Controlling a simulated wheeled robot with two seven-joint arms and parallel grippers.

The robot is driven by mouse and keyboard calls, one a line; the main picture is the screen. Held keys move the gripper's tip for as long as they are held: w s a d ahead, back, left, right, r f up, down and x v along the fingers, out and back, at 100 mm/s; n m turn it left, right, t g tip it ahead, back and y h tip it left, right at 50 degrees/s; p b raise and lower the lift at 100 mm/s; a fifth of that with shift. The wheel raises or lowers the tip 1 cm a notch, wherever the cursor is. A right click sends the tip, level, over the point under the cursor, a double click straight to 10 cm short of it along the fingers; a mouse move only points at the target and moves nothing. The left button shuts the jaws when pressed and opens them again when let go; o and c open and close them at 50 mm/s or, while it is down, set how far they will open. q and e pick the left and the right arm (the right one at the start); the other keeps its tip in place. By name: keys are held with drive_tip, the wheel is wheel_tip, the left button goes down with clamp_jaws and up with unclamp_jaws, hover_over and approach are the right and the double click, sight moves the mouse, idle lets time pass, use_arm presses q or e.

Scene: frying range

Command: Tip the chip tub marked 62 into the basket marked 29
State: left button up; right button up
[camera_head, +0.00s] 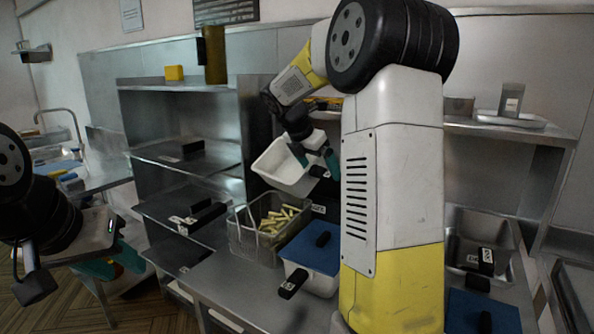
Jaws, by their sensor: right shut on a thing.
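A white tub (280,166) is tilted in the air above a wire basket (240,243). My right gripper (318,160), with teal fingers, is shut on the tub's right side. Yellow chips (275,220) lie in the basket. The inside of the tub shows pale, and I see no chips in it from here. Small labels show near the basket, but their numbers are too small to read. My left gripper (114,264) hangs at the lower left, away from the tub and basket, with its teal fingers apart and empty.
A blue-lidded white container (312,249) stands just right of the basket. Steel shelves (185,157) stand behind on the left. A metal tray (510,119) with a box rests on the right shelf.

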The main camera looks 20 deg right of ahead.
sight(324, 171)
drive_tip(key=shift+w+d+g+y, duration=0.25)
drive_tip(key=shift+d+g+y, duration=0.25)
drive_tip(key=shift+y, duration=0.4)
drive_tip(key=y, duration=0.1)
drive_tip(key=f+g+y, duration=0.1)
drive_tip(key=d+f+y, duration=0.1)
drive_tip(key=shift+w+g, duration=0.25)
drive_tip(key=shift+g, duration=0.05)
drive_tip(key=shift+r+y, duration=0.1)
drive_tip(key=shift+y, duration=0.5)
drive_tip(key=shift+a+r, duration=0.15)
drive_tip(key=shift+r, duration=1.25)
drive_tip(key=shift+s, duration=0.15)
